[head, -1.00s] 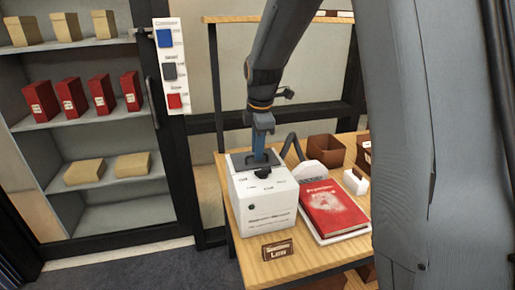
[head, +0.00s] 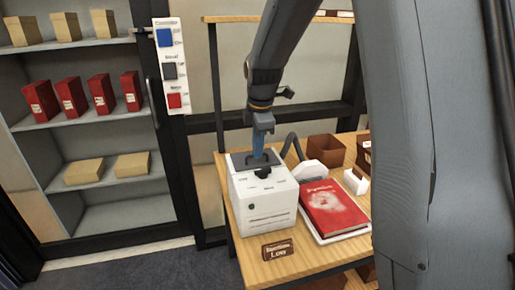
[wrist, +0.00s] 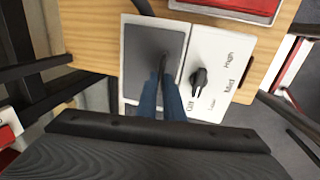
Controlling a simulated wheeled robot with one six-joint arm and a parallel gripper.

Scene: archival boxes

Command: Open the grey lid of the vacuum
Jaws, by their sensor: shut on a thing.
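The vacuum is a white box (head: 266,207) on the wooden table, with a grey lid (head: 240,160) set in its top. The lid looks flat and closed. In the wrist view the lid (wrist: 140,50) is a dark grey rectangle in a white frame. My gripper (head: 258,155) points down on the lid with its blue fingers. In the wrist view the fingertips (wrist: 164,78) meet at a small part on the lid, probably its handle, mostly hidden between them. A black dial (wrist: 198,80) with printed settings sits beside the lid on the white top.
A hose (head: 291,142) rises behind the vacuum. A red book (head: 332,208) lies on a white tray to its right, with a brown box (head: 325,148) behind. A sign (head: 278,249) stands at the table's front. Shelves (head: 85,120) are at left.

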